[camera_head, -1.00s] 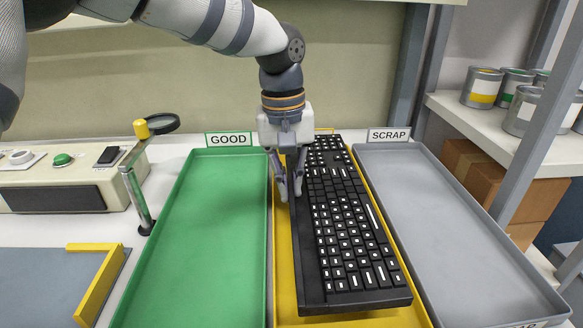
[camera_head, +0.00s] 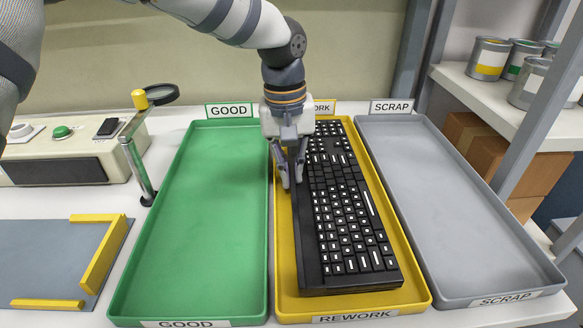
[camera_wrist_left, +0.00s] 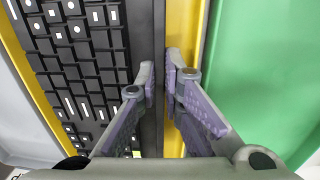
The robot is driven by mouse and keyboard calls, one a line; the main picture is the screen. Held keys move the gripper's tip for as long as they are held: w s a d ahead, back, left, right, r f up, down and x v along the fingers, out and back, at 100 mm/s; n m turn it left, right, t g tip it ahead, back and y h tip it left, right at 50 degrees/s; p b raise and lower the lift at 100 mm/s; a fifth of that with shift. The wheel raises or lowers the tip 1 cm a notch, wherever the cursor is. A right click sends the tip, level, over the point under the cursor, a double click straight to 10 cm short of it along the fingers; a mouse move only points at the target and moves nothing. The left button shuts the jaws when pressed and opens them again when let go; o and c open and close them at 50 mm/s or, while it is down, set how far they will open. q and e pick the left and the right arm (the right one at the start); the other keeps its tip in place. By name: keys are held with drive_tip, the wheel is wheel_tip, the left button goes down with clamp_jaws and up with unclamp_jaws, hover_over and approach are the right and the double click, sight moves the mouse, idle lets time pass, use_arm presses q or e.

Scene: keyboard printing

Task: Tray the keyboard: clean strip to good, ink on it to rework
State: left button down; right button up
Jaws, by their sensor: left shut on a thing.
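A black keyboard (camera_head: 346,222) with white-marked keys lies lengthwise within the yellow REWORK tray (camera_head: 288,299). Whether it rests fully on the tray floor is hard to tell. My left gripper (camera_head: 290,178) is shut on the keyboard's left long edge, towards its far half. In the left wrist view the fingers (camera_wrist_left: 160,78) pinch the plain dark edge beside the keys (camera_wrist_left: 75,60). I can make out no ink on the strip that shows; part of it is behind the fingers. The green GOOD tray (camera_head: 207,215) is empty. My right gripper is not in view.
The empty grey SCRAP tray (camera_head: 440,215) stands right of the REWORK tray. At left are a control box (camera_head: 70,160), a magnifier on a post (camera_head: 140,150) and a grey mat with yellow stops (camera_head: 103,258). A shelf with paint cans (camera_head: 488,58) stands at right.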

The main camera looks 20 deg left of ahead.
use_arm(q)
drive_tip(key=shift+f, duration=0.3)
idle(0.4)
drive_tip(key=c, duration=1.6)
unclamp_jaws()
drive_tip(key=shift+c, duration=0.2)
drive_tip(key=shift+r+p, duration=0.35)
drive_tip(key=shift+r, duration=3.15)
